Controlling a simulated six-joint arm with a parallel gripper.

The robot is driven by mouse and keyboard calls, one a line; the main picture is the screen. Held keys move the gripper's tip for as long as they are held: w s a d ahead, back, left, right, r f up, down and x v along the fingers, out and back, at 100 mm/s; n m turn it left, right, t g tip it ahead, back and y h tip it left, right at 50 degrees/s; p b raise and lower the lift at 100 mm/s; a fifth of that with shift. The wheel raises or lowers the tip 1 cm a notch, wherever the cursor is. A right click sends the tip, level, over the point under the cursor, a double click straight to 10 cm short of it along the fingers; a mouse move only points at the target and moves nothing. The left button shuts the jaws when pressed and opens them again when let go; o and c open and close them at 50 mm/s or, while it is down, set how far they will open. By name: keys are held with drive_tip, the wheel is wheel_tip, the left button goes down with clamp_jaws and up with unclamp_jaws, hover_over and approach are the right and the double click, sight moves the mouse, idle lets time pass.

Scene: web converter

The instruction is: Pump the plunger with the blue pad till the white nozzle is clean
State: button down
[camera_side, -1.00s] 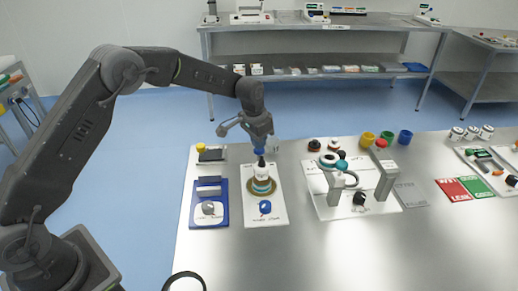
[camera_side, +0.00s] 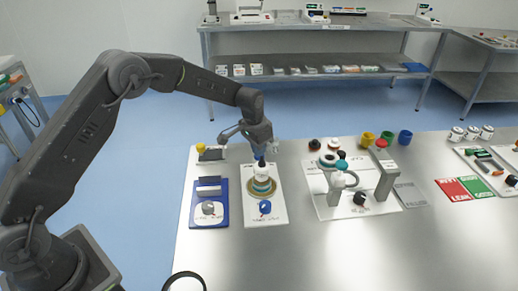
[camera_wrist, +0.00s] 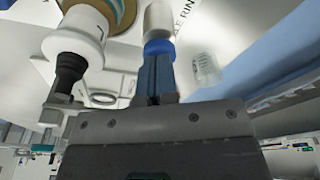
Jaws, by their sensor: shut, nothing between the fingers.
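My gripper (camera_wrist: 157,68) is shut with its fingertips at a blue pad (camera_wrist: 158,48) on top of a white cylinder (camera_wrist: 158,20), in the wrist view. The fingertips look to touch the pad. In the side view my gripper (camera_side: 262,150) points down, and the blue pad (camera_side: 259,156) shows just under it. Beside it stands a banded white, teal and tan unit (camera_side: 262,184) with a white part (camera_wrist: 78,35) and a dark tip (camera_wrist: 70,68). I cannot tell which white part is the nozzle, or whether it is clean.
A clear cup (camera_wrist: 206,68) stands to the right of the fingers in the wrist view. A blue-framed station (camera_side: 210,216) is left of the white board (camera_side: 265,218), which bears a blue knob (camera_side: 265,207). A filler station (camera_side: 383,180) stands to the right.

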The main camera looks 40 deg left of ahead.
drive_tip(key=shift+r, duration=2.1)
wheel_tip(320, 180, up, 6)
drive_tip(key=shift+r, duration=0.1)
